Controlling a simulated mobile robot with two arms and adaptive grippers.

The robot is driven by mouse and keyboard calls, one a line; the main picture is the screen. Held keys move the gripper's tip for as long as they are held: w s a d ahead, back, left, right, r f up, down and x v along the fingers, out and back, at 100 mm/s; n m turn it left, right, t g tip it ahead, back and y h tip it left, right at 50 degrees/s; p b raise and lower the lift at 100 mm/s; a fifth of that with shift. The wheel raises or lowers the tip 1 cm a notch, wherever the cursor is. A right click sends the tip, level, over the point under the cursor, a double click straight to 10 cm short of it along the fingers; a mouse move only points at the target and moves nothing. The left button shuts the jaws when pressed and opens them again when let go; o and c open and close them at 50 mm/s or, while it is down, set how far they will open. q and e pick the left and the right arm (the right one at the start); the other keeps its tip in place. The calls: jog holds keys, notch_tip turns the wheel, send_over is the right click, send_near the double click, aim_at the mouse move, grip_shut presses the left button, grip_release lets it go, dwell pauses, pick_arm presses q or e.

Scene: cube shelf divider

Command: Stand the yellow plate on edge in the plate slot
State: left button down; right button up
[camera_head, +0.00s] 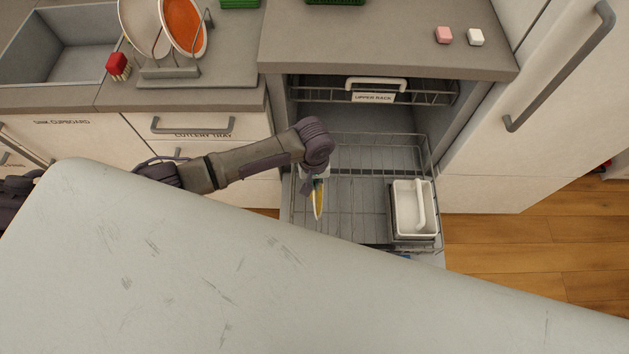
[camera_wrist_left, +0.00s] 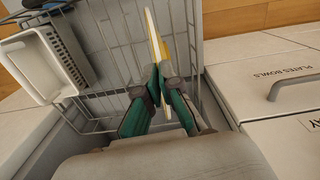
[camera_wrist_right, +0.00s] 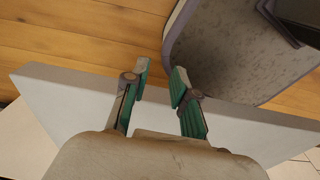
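The yellow plate (camera_head: 318,203) is seen nearly edge-on and upright over the pulled-out lower dishwasher rack (camera_head: 359,192). My left gripper (camera_head: 317,177) is above the plate and shut on its rim. The left wrist view shows the plate (camera_wrist_left: 156,42) between the fingertips of the left gripper (camera_wrist_left: 159,75), with rack wires behind it. I cannot tell whether the plate touches the rack or which slot lies under it. My right gripper (camera_wrist_right: 161,78) is open and empty, away from the rack, over the floor side.
A white cutlery basket (camera_head: 405,211) stands at the rack's right side. The upper rack (camera_head: 436,94) is pushed in above. A dish stand (camera_head: 169,72) holds plates on the counter at upper left. The rack's middle looks mostly free.

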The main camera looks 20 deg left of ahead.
aim_at(316, 197)
pick_arm(q)
notch_tip(316, 197, down, 3)
jog(key=shift+b, duration=1.25)
jog(key=shift+f+b, duration=0.55)
jog(key=shift+f, duration=0.65)
jog(key=shift+s, duration=0.1)
jog(key=c, duration=1.6)
grip_release()
jog(key=shift+f, duration=0.1)
jog(key=shift+o, duration=0.2)
jog(key=o, duration=0.6)
jog(key=shift+c, duration=0.2)
